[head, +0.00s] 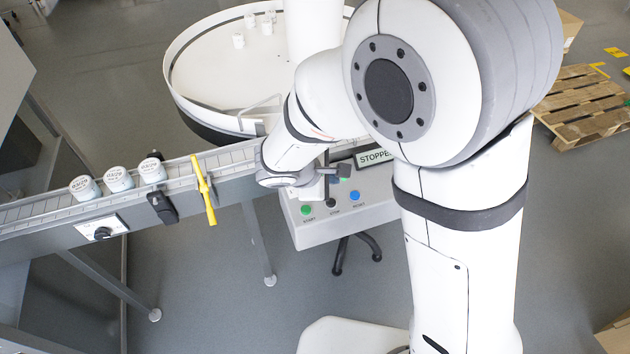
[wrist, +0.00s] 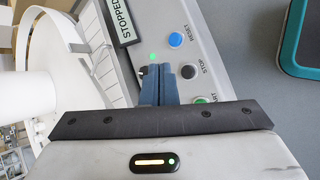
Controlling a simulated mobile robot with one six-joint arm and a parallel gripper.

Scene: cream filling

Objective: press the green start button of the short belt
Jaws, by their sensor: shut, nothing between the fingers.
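The grey control box (head: 345,222) stands beside the belt, with a green START button (head: 306,210), a black STOP button (head: 331,203) and a blue RESET button (head: 355,196) in a row. Its display (head: 375,157) reads STOPPED. My gripper (wrist: 166,70) is shut and empty, its fingers reaching over the box's panel. In the wrist view the green START button (wrist: 201,100) is mostly hidden behind the gripper body, to the right of the fingers. STOP (wrist: 189,72) and RESET (wrist: 175,40) are in plain sight there. I cannot tell the fingertips' height above the panel.
The belt (head: 130,195) carries several white lidded jars (head: 119,180) and has a yellow bar (head: 203,190) across it. A round white turntable (head: 215,72) with jars stands behind. A small panel with a black knob (head: 102,232) is on the belt's side. A pallet (head: 582,105) lies at right.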

